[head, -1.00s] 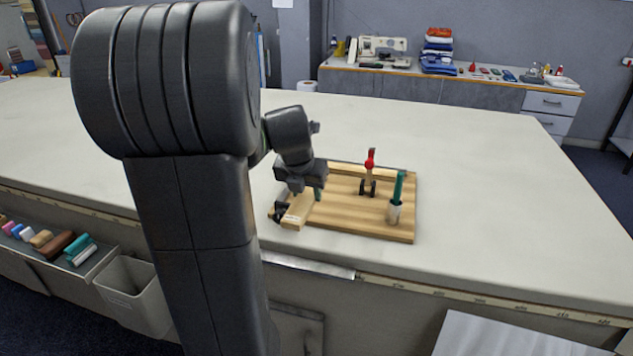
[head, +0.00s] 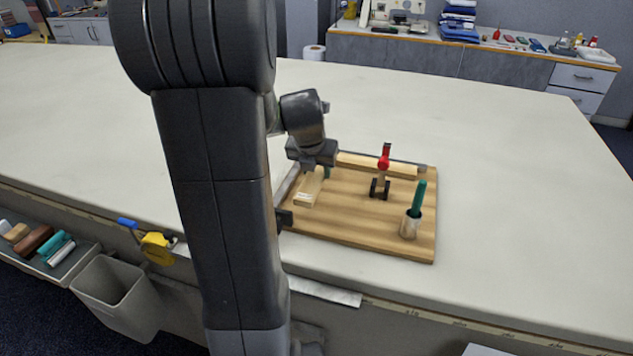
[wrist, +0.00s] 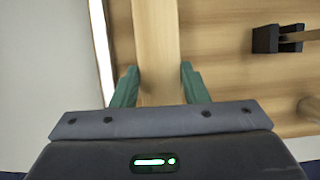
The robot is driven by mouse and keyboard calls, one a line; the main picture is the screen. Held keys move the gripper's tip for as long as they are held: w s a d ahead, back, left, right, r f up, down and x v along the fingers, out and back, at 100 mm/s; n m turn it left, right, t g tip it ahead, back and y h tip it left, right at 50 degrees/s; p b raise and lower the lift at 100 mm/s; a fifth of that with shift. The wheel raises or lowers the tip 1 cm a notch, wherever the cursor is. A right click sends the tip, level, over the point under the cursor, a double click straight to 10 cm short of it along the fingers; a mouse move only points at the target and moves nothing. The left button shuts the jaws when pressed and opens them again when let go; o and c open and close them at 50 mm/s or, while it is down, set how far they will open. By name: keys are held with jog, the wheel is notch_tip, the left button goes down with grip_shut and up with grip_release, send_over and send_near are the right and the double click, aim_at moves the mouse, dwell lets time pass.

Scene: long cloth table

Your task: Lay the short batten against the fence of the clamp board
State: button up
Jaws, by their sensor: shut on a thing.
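The short batten (head: 307,192) is a pale wooden strip. It is over the left part of the clamp board (head: 345,225), and it also shows in the wrist view (wrist: 156,45). My gripper (head: 318,172) is shut on it, with a green finger on each side in the wrist view (wrist: 160,84). A grey, light-edged fence strip (head: 287,183) runs along the board's left side. In the wrist view this strip (wrist: 100,45) is left of the batten, roughly parallel, with a gap of board between them. I cannot tell whether the batten touches the board.
A longer wooden strip (head: 375,165) lies along the board's back edge. A black clamp part (head: 284,218) is at the front left.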

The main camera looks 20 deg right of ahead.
aim_at(315, 175)
jog(key=shift+f, duration=2.1)
jog(key=o, duration=1)
jog(key=shift+f, duration=0.1)
jog(key=shift+o, duration=0.2)
jog(key=shift+a+r, duration=0.1)
jog(key=shift+r, duration=0.45)
jog(key=v, duration=1.1)
jog(key=shift+s+a+p, duration=0.1)
jog(key=shift+p, duration=0.2)
jog(key=shift+f, duration=0.1)
